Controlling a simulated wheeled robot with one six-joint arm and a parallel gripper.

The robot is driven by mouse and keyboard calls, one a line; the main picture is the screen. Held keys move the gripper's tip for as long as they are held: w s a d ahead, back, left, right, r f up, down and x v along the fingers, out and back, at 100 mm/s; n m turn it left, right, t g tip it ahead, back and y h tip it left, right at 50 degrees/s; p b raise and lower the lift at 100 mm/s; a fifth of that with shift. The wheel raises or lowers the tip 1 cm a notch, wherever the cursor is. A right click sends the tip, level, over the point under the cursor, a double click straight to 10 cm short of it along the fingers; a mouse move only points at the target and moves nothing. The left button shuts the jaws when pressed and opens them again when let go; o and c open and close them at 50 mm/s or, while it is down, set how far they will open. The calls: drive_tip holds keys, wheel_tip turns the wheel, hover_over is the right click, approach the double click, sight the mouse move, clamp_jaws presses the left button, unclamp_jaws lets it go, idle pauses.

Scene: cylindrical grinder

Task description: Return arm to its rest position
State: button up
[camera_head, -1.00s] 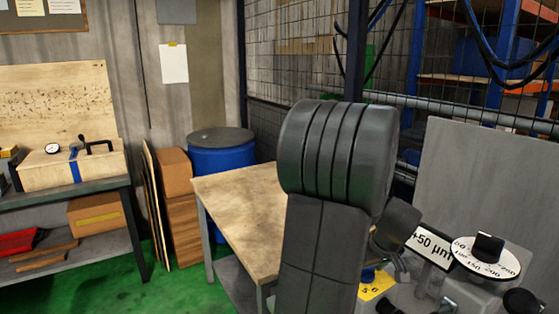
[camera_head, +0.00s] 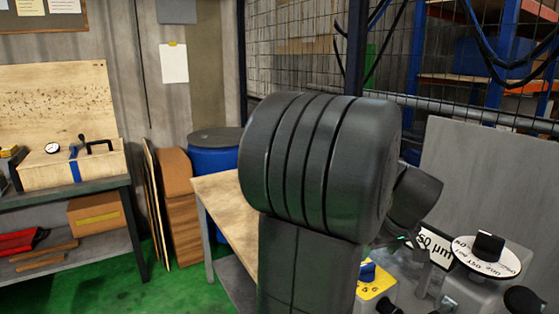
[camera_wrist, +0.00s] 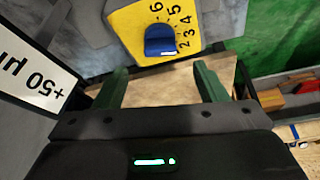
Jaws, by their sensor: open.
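My arm rises in the middle of the head view, its thick dark ribbed joint high over the table. My gripper (camera_wrist: 160,86) shows in the wrist view with two green fingers apart and nothing between them. Beyond the fingers are the wooden tabletop (camera_wrist: 150,92) and a yellow plate (camera_wrist: 128,28) with a blue knob (camera_wrist: 160,40) and numbers. The fingers are apart from the knob. In the head view the fingers are hidden; a dark wrist part shows at the right of the joint, before the machine.
The grinder's grey panel (camera_head: 488,190), white dial (camera_head: 487,262) and "+50 µm" label (camera_head: 436,248) are close on the right. The wooden table (camera_head: 222,200) is behind my arm, with a blue barrel (camera_head: 215,160) beyond. A workbench (camera_head: 70,188) stands left; green floor (camera_head: 180,285) is free between.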

drive_tip(key=a+v, duration=0.1)
drive_tip(key=v, duration=0.4)
drive_tip(key=x, duration=0.8)
drive_tip(key=d+x, duration=0.1)
drive_tip(key=x, duration=0.4)
drive_tip(key=shift+f, duration=0.15)
drive_tip(key=shift+w+m+p, duration=0.1)
drive_tip(key=shift+m+p, duration=0.2)
drive_tip(key=shift+p, duration=0.4)
drive_tip(key=shift+a+m+h+p, duration=0.15)
drive_tip(key=shift+m+h+p, duration=0.15)
drive_tip(key=shift+m+p, duration=0.4)
drive_tip(key=shift+m+h+p, duration=0.9)
drive_tip(key=shift+m+p, duration=1.05)
drive_tip(key=shift+m, duration=0.15)
drive_tip(key=shift+f+m, duration=0.15)
drive_tip(key=shift+m, duration=0.45)
drive_tip(key=shift+m+h+b, duration=0.35)
drive_tip(key=shift+m+h, duration=0.05)
drive_tip(key=shift+m, duration=0.2)
drive_tip(key=shift+f+m+g+b, duration=0.1)
drive_tip(key=shift+m+g+b, duration=0.2)
drive_tip(key=shift+m+b, duration=0.15)
